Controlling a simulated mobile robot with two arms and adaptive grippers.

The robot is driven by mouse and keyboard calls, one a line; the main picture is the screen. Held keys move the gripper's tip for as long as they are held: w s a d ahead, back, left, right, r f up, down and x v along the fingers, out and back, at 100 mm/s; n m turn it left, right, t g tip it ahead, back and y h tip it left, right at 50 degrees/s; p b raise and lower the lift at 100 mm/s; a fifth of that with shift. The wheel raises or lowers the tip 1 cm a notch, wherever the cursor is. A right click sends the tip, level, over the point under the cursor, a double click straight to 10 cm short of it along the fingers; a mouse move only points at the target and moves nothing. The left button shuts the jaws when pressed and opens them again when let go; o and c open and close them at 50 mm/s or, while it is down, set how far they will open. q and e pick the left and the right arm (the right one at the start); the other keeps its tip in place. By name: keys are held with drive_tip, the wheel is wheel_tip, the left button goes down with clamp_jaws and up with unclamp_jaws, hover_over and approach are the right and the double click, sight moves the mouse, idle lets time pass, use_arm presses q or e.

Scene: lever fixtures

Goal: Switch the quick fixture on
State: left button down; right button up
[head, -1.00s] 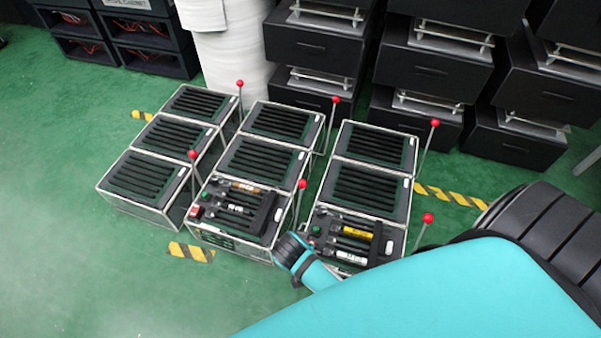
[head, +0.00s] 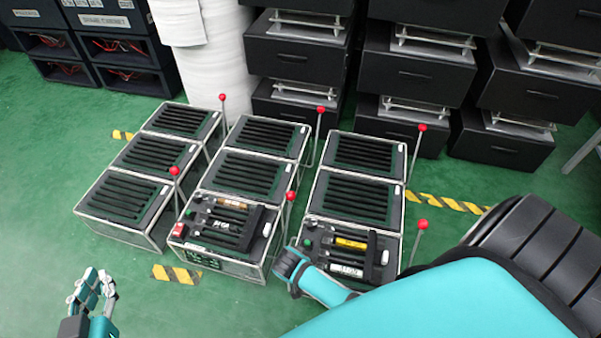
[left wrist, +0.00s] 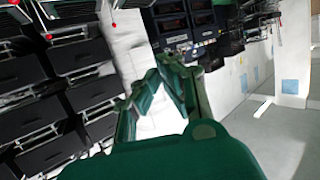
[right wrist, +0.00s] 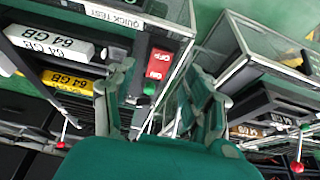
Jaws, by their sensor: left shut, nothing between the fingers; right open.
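The quick fixture, labelled "QUICK TEST" in the right wrist view (right wrist: 113,18), is the front right box in the head view (head: 396,262), holding yellow and white modules. Its red switch (right wrist: 159,63), marked OFF and ON, is beside a green button (right wrist: 149,89). I cannot tell the switch's position. My right gripper (right wrist: 155,92) is open with its fingers either side of the switch area; contact is not clear. In the head view my right gripper (head: 289,264) hides that front left corner. My left gripper (head: 92,285) is shut and empty, over the floor at lower left; it also shows in the left wrist view (left wrist: 160,78).
The neighbouring front fixture (head: 218,262) stands just left, with its own red switch (head: 178,230). Levers with red knobs (head: 421,225) rise beside the boxes. Black cabinets (head: 298,50) stand behind. The green floor (head: 50,180) at left is clear.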

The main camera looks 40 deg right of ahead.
drive_tip(key=b+x, duration=0.1)
drive_tip(key=x, duration=0.2)
drive_tip(key=shift+f, duration=0.3)
use_arm(q)
wheel_tip(320, 180, up, 9)
drive_tip(key=w+d+t+h, duration=0.1)
drive_tip(key=t+h, duration=0.1)
drive_tip(key=t, duration=0.3)
drive_tip(key=shift+d+t+b, duration=0.25)
drive_tip(key=shift+t+b, duration=0.05)
drive_tip(key=shift+b, duration=0.05)
use_arm(e)
drive_tip(key=shift+w+d+f, duration=0.1)
drive_tip(key=shift+d+f, duration=0.05)
drive_tip(key=shift+f, duration=0.05)
use_arm(q)
drive_tip(key=shift+f, duration=0.1)
use_arm(e)
drive_tip(key=shift+c, duration=0.3)
clamp_jaws()
